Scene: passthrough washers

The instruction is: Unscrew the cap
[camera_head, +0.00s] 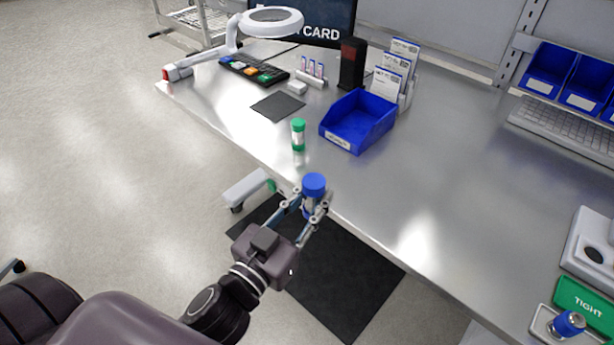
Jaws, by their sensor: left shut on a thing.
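A small container with a blue cap (314,184) is between the fingers of my left gripper (306,208), at the table's front edge. The gripper is shut on it, and the fingers hide part of its body. The cap is on top and the container looks upright. A second container with a green cap (298,125) and a green base stands upright on the table behind it, apart from the gripper. Another blue-capped piece (568,323) sits tilted in a small tray at the lower right. My right gripper is not in view.
An empty-looking blue bin (357,122) stands behind the gripper. A dark pad (278,106), a keyboard (254,70) and a lamp (271,22) are at the back left. A green "TIGHT" sign (586,302) is at the right. The steel table (440,175) is clear in the middle.

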